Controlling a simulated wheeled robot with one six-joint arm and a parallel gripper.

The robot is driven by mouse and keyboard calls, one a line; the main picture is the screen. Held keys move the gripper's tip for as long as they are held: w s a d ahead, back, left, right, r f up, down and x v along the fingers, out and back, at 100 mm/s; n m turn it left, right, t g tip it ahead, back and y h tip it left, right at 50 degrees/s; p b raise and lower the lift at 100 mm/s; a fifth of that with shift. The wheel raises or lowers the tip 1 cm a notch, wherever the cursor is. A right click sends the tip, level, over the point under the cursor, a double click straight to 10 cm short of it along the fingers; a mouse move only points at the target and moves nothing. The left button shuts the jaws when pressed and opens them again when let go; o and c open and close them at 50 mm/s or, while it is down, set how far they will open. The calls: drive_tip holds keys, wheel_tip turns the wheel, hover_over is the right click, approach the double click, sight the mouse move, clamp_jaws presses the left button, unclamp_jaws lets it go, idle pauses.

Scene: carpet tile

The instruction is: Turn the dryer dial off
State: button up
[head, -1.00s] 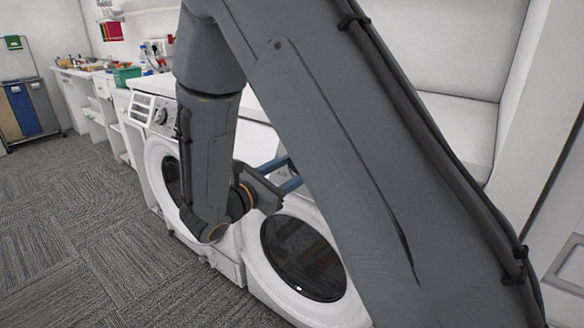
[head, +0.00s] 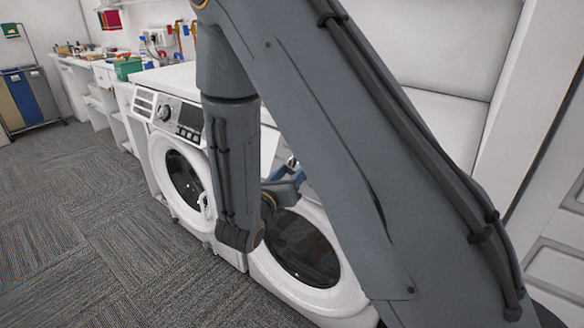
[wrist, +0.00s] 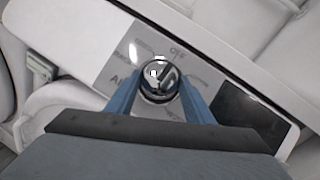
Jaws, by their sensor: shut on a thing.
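The dryer dial (wrist: 158,80) is a round dark and chrome knob on a grey panel with printed labels around it; "OFF" shows above it in the wrist view. My gripper (wrist: 160,96) has its two blue fingers on either side of the dial, shut on it. In the head view the gripper (head: 284,186) is at the control panel of the right-hand machine, the dryer (head: 302,262), partly behind my arm. The dial is mostly hidden there by my arm and fingers.
A second front-loading machine (head: 182,170) with its own knob (head: 164,113) stands to the left. A dark display (wrist: 248,118) sits right of the dial. A counter with a green box (head: 128,69) and bins (head: 30,98) are further left. Carpet (head: 90,230) is clear in front.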

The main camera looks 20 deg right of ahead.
drive_tip(key=shift+d+n, duration=0.1)
drive_tip(key=shift+n, duration=0.2)
drive_tip(key=o, duration=1)
drive_tip(key=shift+o, duration=0.2)
drive_tip(key=shift+s, duration=0.1)
drive_tip(key=b+v, duration=0.1)
drive_tip(key=v, duration=0.7)
drive_tip(key=shift+d, duration=0.1)
